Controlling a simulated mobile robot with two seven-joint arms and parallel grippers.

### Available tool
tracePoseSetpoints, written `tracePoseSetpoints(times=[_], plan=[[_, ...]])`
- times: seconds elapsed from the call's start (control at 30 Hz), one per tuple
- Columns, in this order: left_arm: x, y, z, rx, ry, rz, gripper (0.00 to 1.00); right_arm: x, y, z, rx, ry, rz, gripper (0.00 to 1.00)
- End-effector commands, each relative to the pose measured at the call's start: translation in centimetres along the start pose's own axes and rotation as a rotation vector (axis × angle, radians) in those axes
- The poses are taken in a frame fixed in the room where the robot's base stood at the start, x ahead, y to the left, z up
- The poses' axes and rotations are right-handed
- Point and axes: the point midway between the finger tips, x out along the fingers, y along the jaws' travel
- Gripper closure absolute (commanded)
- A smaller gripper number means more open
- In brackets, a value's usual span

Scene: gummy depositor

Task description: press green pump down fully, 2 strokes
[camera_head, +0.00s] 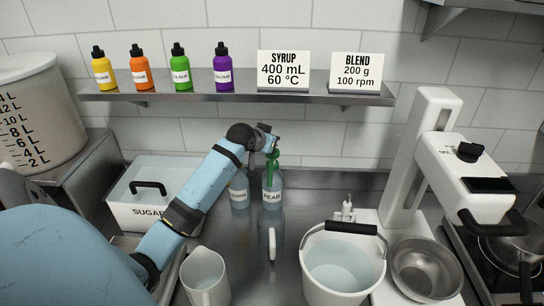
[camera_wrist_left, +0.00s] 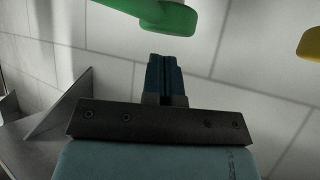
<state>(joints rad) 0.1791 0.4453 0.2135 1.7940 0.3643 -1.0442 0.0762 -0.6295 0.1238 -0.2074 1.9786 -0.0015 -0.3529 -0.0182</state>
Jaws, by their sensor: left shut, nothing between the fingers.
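The green pump (camera_head: 272,164) stands on a clear bottle labelled PEAR (camera_head: 272,190) at the back of the counter. Its green head also shows at the top edge of the left wrist view (camera_wrist_left: 168,17). My left gripper (camera_head: 270,142) is at the top of the green pump in the head view and hides part of its head. In the left wrist view its fingers (camera_wrist_left: 165,75) are shut and empty, with their tips just below the green head in the picture. I cannot tell whether they touch it. My right gripper is not in view.
Another labelled bottle (camera_head: 239,192) stands just left of the PEAR bottle, its top hidden by my arm. A yellow part (camera_wrist_left: 311,42) shows at right in the wrist view. A shelf (camera_head: 240,92) with colour bottles is above. A white bucket (camera_head: 343,268) and jug (camera_head: 204,278) stand in front.

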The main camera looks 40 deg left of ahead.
Motion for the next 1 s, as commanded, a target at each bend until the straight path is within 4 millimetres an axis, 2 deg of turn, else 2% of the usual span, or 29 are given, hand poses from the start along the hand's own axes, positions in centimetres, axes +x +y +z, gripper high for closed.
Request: tracePoseSetpoints(times=[0.57,1.0], plan=[[0.0,0.0,0.1,0.0,0.0,0.0,1.0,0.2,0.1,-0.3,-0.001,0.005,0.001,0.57],[0.7,0.0,1.1,0.0,0.0,0.0,1.0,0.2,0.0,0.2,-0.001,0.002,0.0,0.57]])
